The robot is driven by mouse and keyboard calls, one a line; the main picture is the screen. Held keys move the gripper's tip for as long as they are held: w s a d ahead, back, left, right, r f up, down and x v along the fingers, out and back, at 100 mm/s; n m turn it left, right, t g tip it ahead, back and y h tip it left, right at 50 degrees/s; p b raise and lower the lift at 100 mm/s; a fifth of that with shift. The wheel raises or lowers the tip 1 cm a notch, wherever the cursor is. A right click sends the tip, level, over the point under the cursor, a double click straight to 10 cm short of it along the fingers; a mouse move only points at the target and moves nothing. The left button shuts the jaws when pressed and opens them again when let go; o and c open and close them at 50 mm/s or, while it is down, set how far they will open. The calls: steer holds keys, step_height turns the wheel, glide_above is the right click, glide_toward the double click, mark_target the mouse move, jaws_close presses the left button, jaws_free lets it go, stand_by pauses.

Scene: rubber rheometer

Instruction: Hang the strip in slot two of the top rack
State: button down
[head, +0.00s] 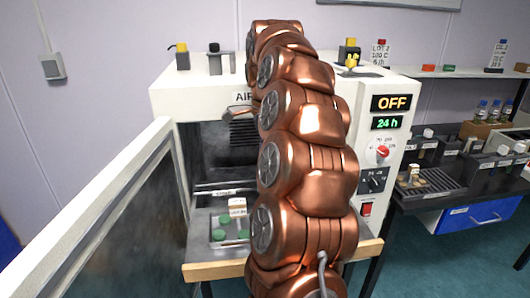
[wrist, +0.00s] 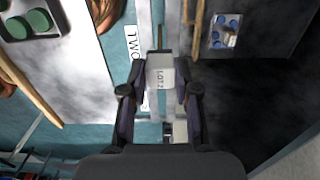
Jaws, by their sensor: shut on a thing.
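My gripper (wrist: 159,92) is shut on a pale strip (wrist: 160,73) marked "LOT 2", seen in the wrist view with one dark finger on each side. A white label reading "TWO" (wrist: 133,42) lies just left of the strip's upper end; they look apart, but depth is unclear. In the head view the oven (head: 205,95) stands open, with a dark interior. My copper arm hides much of the opening, and I cannot make out the gripper or strip there. The top rack and its slots are not clearly visible.
The open oven door (head: 100,225) stands at the left. A tray with green discs (head: 223,219) sits on the wood-edged shelf (head: 205,271) before the oven. The control panel reads "OFF" (head: 392,102) and "24 h". A dark bench (head: 440,190) with bottles and blocks is at right.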

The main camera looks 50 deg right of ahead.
steer(key=shift+f+b, duration=1.4)
steer(key=shift+f, duration=0.55)
steer(key=c, duration=0.8)
jaws_free()
steer(key=shift+o, duration=0.2)
steer(key=shift+r+p, duration=0.9)
steer(key=shift+r, duration=2.15)
